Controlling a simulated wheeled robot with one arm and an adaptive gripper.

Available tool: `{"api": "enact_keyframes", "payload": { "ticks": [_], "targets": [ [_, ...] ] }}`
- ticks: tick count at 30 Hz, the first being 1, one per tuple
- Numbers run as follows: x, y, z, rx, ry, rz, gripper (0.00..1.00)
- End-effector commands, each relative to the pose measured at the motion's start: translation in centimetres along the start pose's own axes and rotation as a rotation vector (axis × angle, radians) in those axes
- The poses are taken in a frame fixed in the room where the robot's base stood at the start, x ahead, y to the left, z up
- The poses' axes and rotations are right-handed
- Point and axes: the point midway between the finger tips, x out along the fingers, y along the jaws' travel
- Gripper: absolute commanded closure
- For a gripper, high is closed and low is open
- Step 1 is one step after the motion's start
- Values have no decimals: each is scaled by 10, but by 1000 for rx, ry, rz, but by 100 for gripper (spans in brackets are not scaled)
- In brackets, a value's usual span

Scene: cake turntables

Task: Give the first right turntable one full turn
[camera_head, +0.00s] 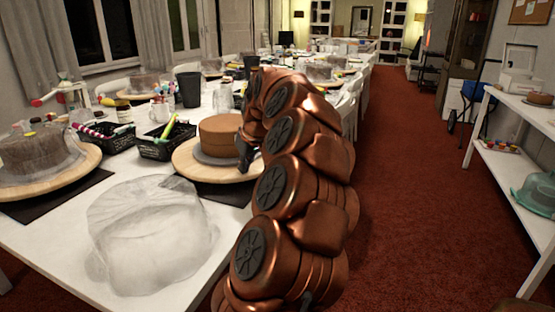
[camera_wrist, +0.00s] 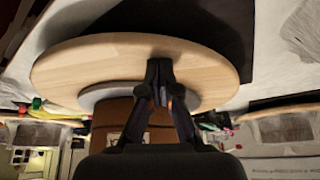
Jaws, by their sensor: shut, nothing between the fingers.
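The nearer right turntable (camera_head: 199,168) is a round pale wooden disc on the white table. A plain brown cake (camera_head: 219,136) sits on a grey board on it. In the wrist view the wooden disc (camera_wrist: 85,58) spans the upper middle, with the grey board (camera_wrist: 97,97) and cake (camera_wrist: 108,110) partly behind my gripper. My gripper (camera_head: 247,162) is at the right side of this turntable, beside the cake. In the wrist view my gripper's fingertips (camera_wrist: 159,72) are together over the wood, empty. I cannot tell whether they touch it. My arm hides the disc's right edge.
Another wooden turntable (camera_head: 65,182) with a plastic-covered cake (camera_head: 38,150) stands at left. A crumpled clear cover (camera_head: 150,235) lies in front. Black baskets (camera_head: 165,146) with tools stand behind. A white shelf (camera_head: 520,165) is at right, with open red carpet (camera_head: 410,190) between.

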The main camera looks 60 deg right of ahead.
Motion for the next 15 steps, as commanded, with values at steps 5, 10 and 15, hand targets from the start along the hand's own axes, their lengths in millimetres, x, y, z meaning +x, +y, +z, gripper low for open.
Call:
{"api": "enact_keyframes", "payload": {
  "ticks": [5, 10, 15],
  "targets": [
    [1, 0, 1, 0, -3, -1, 100],
    [-1, 15, 1, 2, -2, -1, 100],
    [-3, 36, 1, 3, 1, 1, 100]
  ]
}}
